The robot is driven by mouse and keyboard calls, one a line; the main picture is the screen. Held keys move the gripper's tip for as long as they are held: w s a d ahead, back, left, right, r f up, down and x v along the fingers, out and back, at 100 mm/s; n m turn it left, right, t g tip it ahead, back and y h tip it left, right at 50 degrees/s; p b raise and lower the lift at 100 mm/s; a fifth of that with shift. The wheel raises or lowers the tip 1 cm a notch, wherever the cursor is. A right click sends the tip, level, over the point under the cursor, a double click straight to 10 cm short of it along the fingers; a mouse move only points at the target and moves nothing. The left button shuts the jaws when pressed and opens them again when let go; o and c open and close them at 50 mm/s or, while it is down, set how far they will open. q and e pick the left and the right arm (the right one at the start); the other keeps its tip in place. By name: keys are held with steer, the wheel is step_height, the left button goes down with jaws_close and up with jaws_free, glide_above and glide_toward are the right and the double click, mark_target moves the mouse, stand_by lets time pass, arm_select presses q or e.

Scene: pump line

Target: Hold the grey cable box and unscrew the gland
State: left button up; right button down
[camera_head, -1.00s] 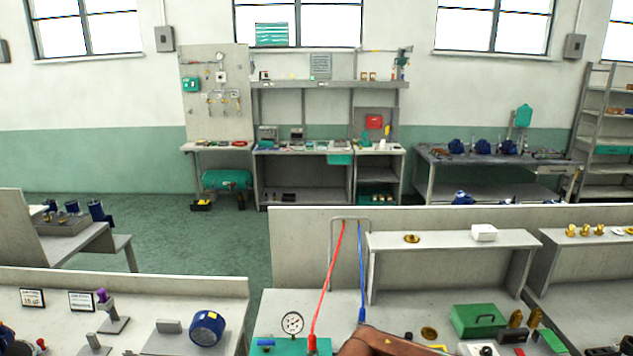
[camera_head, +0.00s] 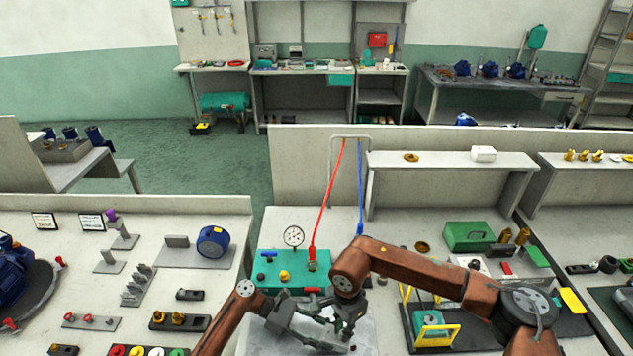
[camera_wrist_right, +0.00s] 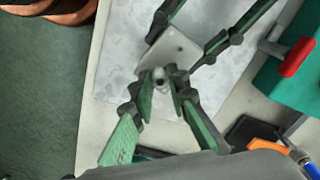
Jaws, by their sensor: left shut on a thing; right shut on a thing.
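The grey cable box (camera_wrist_right: 178,48) shows in the right wrist view as a pale block with small holes, above a light grey mat (camera_wrist_right: 125,62). My left gripper (camera_head: 316,335) is shut on the box; its dark green fingers reach it from the top of the wrist view. My right gripper (camera_wrist_right: 160,84) is shut on the gland (camera_wrist_right: 159,74), a small grey round part at the box's near end. The fingers hide most of the gland. In the head view both grippers meet low in the middle and largely cover the box.
A teal block (camera_head: 287,276) with a gauge (camera_head: 293,237) and red and blue hoses stands just behind my grippers. A yellow-framed stand (camera_head: 435,336) is to the right, with a green case (camera_head: 468,236) behind it. A shelf (camera_head: 450,162) spans the back.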

steer(key=n, duration=1.4)
steer(key=shift+r+n, duration=0.1)
steer(key=shift+n, duration=0.2)
steer(key=c, duration=2)
jaws_free()
steer(key=shift+o, duration=0.2)
steer(key=shift+r, duration=2)
